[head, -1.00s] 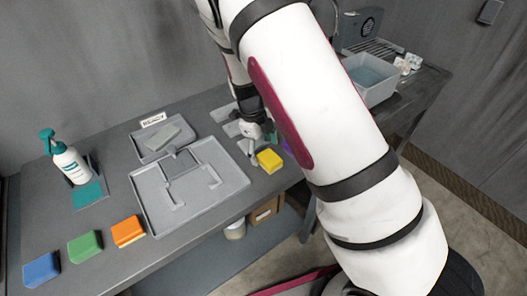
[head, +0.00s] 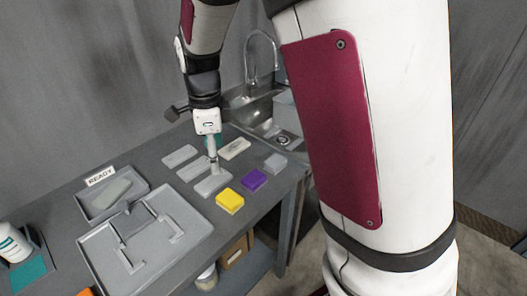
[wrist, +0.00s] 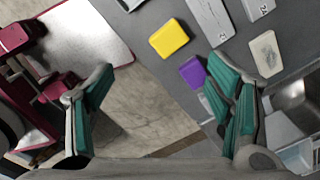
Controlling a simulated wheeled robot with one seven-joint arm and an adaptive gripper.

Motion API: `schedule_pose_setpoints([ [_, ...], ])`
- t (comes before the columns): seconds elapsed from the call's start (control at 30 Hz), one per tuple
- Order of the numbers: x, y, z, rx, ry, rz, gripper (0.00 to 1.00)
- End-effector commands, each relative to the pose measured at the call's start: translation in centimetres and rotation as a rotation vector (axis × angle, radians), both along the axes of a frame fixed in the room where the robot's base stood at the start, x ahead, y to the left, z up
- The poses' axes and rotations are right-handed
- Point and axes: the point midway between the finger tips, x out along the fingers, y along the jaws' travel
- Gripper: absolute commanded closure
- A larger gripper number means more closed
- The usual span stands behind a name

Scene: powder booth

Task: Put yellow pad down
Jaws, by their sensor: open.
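The yellow pad (head: 230,200) lies flat on the grey bench near its front edge, just left of a purple pad (head: 254,180). In the wrist view the yellow pad (wrist: 169,38) sits beyond my fingers, apart from them, with the purple pad (wrist: 193,72) nearer. My gripper (head: 213,165) is above the bench, behind the yellow pad. In the wrist view my gripper (wrist: 165,105) has its teal-lined fingers spread wide, with nothing between them.
A grey fixture tray (head: 195,225) and a smaller tray marked READY (head: 82,205) are at left. Several flat plates, such as one grey plate (head: 180,156), lie around my gripper. A sink (head: 270,110) is behind. A grey pad (head: 276,163) lies right of the purple one.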

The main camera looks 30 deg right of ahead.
Motion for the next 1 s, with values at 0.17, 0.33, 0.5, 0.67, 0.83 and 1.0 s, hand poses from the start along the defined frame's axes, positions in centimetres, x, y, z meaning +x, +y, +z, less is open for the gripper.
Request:
schedule_pose_setpoints([
  [0.17,-4.2,-0.6,5.7,0.049,-0.102,0.405,0.27],
  [0.33,-8.8,-1.2,9.8,0.008,-0.211,0.804,0.27],
  [0.5,-13.6,-1.8,12.8,-0.12,-0.303,1.198,0.27],
  [0.67,-17.8,-2.3,14.2,-0.292,-0.334,1.531,0.27],
  [0.83,-20.5,-2.7,14.5,-0.438,-0.314,1.761,0.27],
  [1.0,-21.4,-2.8,14.5,-0.495,-0.296,1.846,0.27],
])
